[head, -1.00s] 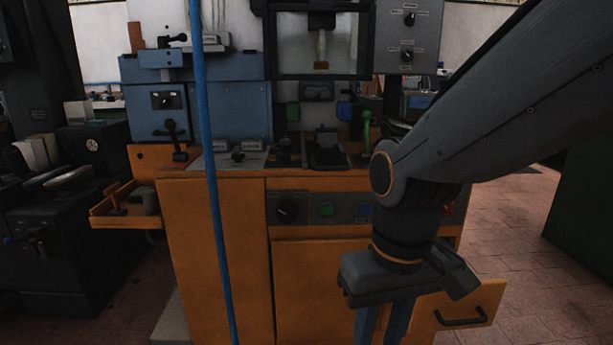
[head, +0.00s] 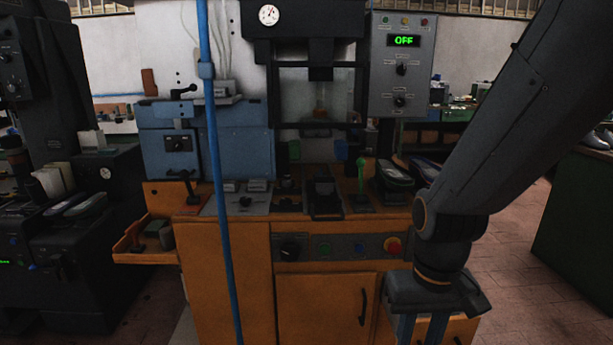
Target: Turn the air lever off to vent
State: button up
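A black-handled lever (head: 188,184) stands on a small reddish plate at the left of the orange cabinet top. A green lever (head: 362,174) stands upright to the right of the middle. I cannot tell from any readable label which one is the air lever. My gripper (head: 421,331) hangs pointing down in front of the cabinet's right side, below and apart from both levers. Its two blue fingers are spread with nothing seen between them; the tips are cut off by the lower picture edge.
A vertical blue pipe (head: 219,190) crosses in front of the orange cabinet (head: 235,270). The cabinet front has a dial (head: 291,248) and a red stop button (head: 393,245). A display (head: 404,41) reads OFF. An open tray (head: 142,256) juts out left.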

aim_at(185, 174)
jog(key=z, duration=1.7)
jog(key=k, duration=1.2)
jog(key=u, duration=1.9)
jog(key=i, duration=0.5)
jog(key=z, duration=0.05)
